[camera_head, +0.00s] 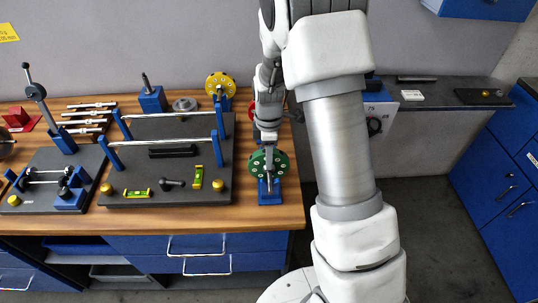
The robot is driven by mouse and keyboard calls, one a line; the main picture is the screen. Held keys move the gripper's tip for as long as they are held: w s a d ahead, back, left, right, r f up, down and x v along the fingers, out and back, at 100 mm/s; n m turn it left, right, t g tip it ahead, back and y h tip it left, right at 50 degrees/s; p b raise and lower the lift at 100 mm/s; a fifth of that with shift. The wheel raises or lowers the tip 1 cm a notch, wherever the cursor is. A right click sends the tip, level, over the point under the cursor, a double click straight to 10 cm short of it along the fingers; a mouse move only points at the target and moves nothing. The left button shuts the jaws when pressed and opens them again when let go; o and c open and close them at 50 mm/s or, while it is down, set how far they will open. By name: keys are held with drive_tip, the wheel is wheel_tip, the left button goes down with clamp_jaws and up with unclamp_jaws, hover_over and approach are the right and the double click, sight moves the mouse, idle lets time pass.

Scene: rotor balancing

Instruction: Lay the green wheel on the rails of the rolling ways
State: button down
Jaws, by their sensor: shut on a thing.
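The green wheel (280,162) is upright at the right front of the wooden bench, at the top of a small blue stand (270,197). My gripper (267,143) reaches down from above and is shut on the green wheel; its fingertips are small and partly merge with the wheel. I cannot tell whether the wheel still rests on the stand. The rolling ways stand to the left on a dark plate (150,199): two parallel bright rails, a back rail (168,115) and a front rail (180,142), held by blue posts. No wheel lies on the rails.
A yellow wheel (221,84) stands at the back. A red wheel is mostly hidden behind my gripper. Two small green levels (138,193) and yellow knobs lie on the plate's front. A balancing device with a tall arm (36,92) is at left.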

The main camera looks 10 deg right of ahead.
drive_tip(key=shift+w+r+p, duration=0.2)
drive_tip(key=shift+r+p, duration=0.1)
drive_tip(key=shift+p, duration=0.15)
drive_tip(key=shift+r+p, duration=1.3)
drive_tip(key=shift+r, duration=1)
drive_tip(key=shift+w+r, duration=0.1)
